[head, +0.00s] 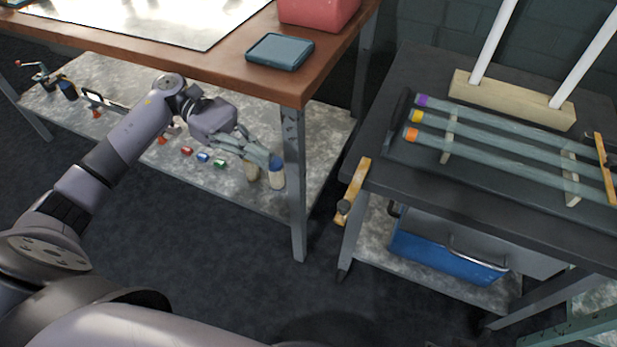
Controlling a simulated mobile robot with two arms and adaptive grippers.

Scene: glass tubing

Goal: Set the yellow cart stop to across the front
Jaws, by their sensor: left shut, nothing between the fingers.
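A yellow bar (356,186), which looks like the cart stop, sits at the near left corner of the dark cart (480,205). A second yellow-orange bar (605,168) stands at the cart's right end, partly cut off by the frame. My left gripper (268,160) is shut and empty, in front of the workbench's lower shelf, to the left of the cart and apart from the bar. My right gripper is not in view.
Glass tubes (500,143) with coloured ends lie on wooden supports on the cart. A blue box (445,250) is on its lower shelf. The bench leg (294,185) stands between my gripper and the cart. Bottles (277,174) stand on the bench shelf. Dark floor is clear in front.

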